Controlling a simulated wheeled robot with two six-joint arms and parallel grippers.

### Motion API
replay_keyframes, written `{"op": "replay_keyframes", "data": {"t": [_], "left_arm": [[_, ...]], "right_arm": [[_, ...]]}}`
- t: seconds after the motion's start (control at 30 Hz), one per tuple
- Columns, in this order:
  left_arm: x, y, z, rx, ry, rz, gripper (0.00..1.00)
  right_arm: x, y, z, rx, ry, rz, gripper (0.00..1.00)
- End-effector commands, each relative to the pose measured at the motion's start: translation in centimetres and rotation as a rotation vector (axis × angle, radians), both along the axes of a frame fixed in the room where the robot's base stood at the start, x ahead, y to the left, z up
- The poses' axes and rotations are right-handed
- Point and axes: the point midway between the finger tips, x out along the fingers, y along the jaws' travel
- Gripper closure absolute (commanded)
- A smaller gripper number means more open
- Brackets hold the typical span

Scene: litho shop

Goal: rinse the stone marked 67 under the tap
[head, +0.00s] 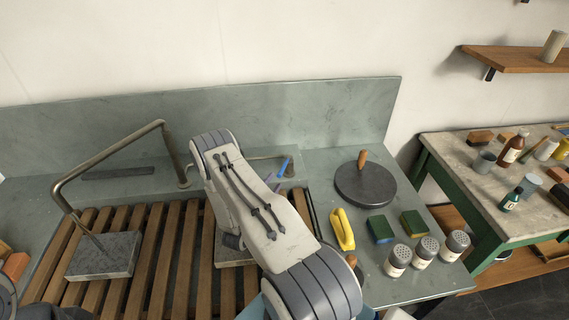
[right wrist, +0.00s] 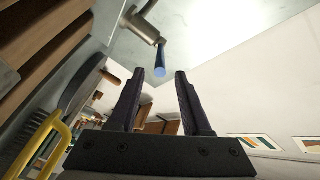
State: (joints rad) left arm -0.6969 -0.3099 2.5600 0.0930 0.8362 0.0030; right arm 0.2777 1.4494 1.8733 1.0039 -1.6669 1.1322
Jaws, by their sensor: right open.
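Two grey stones lie on the slatted rack (head: 145,270). The left stone (head: 105,256) lies flat below the end of the bent tap pipe (head: 105,160); I cannot tell if water runs. The other stone (head: 236,262) is mostly hidden behind my right arm. No number can be read on either. A blue-ended tap lever (head: 283,167) stands behind the rack; it also shows in the right wrist view (right wrist: 160,70). My right gripper (right wrist: 167,76) is open and empty, with the lever's blue end just ahead of its fingertips. In the head view my arm mostly hides it.
Right of the rack are a round dark disc with a wooden knob (head: 365,186), a yellow-handled brush (head: 342,230), two sponges (head: 380,229) and several shakers (head: 398,260). A tall back panel (head: 300,115) closes off the rear. A side table (head: 470,160) holds bottles.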

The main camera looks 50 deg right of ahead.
Motion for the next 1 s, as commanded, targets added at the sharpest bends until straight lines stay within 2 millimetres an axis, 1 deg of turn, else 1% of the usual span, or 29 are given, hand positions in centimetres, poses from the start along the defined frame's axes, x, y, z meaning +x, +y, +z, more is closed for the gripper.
{"op": "replay_keyframes", "data": {"t": [0.17,0.4,0.53,0.7,0.97,1.0], "left_arm": [[0.0,0.0,1.1,0.0,0.0,-0.001,0.5],[0.0,0.0,2.7,0.0,0.0,-0.004,0.5],[0.0,0.0,3.1,0.0,0.0,-0.005,0.5],[0.0,0.0,3.4,0.0,-0.001,-0.006,0.5],[0.0,0.0,3.3,0.0,-0.001,-0.006,0.5],[0.0,0.0,3.3,0.0,-0.001,-0.006,0.5]], "right_arm": [[0.5,-2.4,0.4,-0.004,-0.003,-0.007,0.52],[1.9,-6.7,0.3,-0.004,-0.003,-0.003,0.52],[2.5,-8.4,0.2,-0.003,-0.002,-0.003,0.52],[2.9,-9.5,0.1,-0.003,-0.001,-0.001,0.52],[3.0,-9.7,0.0,-0.002,0.001,0.001,0.52],[3.0,-9.7,0.0,-0.002,0.001,0.001,0.55]]}}
